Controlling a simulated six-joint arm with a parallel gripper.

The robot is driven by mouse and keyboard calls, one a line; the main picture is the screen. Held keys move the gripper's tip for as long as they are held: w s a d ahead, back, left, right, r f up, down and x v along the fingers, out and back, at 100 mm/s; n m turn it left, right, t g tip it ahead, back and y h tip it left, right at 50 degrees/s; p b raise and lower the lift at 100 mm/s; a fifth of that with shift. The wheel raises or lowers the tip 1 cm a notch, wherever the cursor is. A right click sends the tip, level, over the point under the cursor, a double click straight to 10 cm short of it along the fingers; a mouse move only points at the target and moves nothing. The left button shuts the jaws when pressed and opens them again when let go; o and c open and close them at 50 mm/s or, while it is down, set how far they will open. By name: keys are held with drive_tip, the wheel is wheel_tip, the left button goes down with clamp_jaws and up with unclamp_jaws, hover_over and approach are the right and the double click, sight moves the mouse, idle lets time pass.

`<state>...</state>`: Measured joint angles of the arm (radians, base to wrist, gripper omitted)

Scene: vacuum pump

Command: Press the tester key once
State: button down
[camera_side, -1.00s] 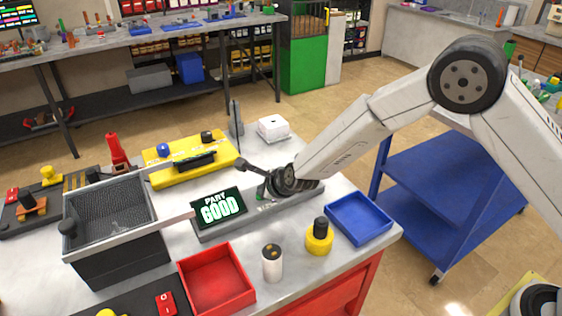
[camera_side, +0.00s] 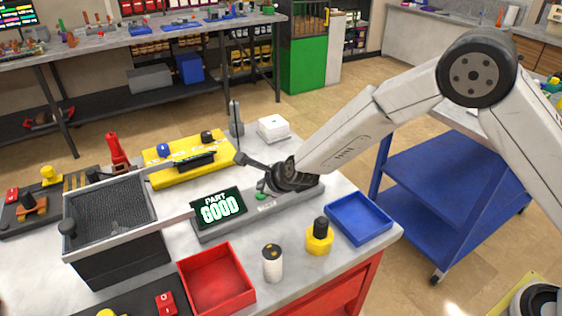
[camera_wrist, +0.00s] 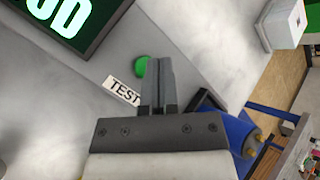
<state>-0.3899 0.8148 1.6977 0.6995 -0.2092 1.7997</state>
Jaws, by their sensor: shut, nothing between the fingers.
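The tester (camera_side: 212,231) is a long grey unit on the bench with a dark display (camera_side: 219,207) reading "PART GOOD" in lit letters. Part of the display also shows in the wrist view (camera_wrist: 75,18). The round green tester key (camera_wrist: 141,67) is next to a white "TEST" label (camera_wrist: 121,90); it also shows in the side view (camera_side: 261,196), partly covered by my wrist. My gripper (camera_wrist: 158,62) is shut and empty, its fingertips just right of the key in the wrist view. I see no contact; the exact height of the tips above the key cannot be told.
A blue tray (camera_side: 359,219), a yellow cylinder (camera_side: 319,239) and a white cylinder (camera_side: 272,262) stand near the tester. A red tray (camera_side: 216,281) is in front. A yellow fixture (camera_side: 190,160) and a white box (camera_side: 273,127) are behind. A dark bin (camera_side: 115,225) is at left.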

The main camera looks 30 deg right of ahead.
sight(265, 198)
drive_tip(key=shift+r, duration=0.15)
drive_tip(key=shift+r, duration=2.4)
drive_tip(key=shift+s+d, duration=0.1)
drive_tip(key=shift+d, duration=0.1)
drive_tip(key=s+d+n+g+h, duration=0.1)
drive_tip(key=s+d+n+g, duration=0.2)
drive_tip(key=s+d+n, duration=0.7)
drive_tip(key=s+d+r+n+g+h, duration=0.1)
drive_tip(key=s+d+n+g, duration=0.2)
drive_tip(key=s+d+n, duration=0.7)
drive_tip(key=s+n, duration=0.4)
drive_tip(key=s, duration=0.4)
drive_tip(key=shift+n, duration=0.3)
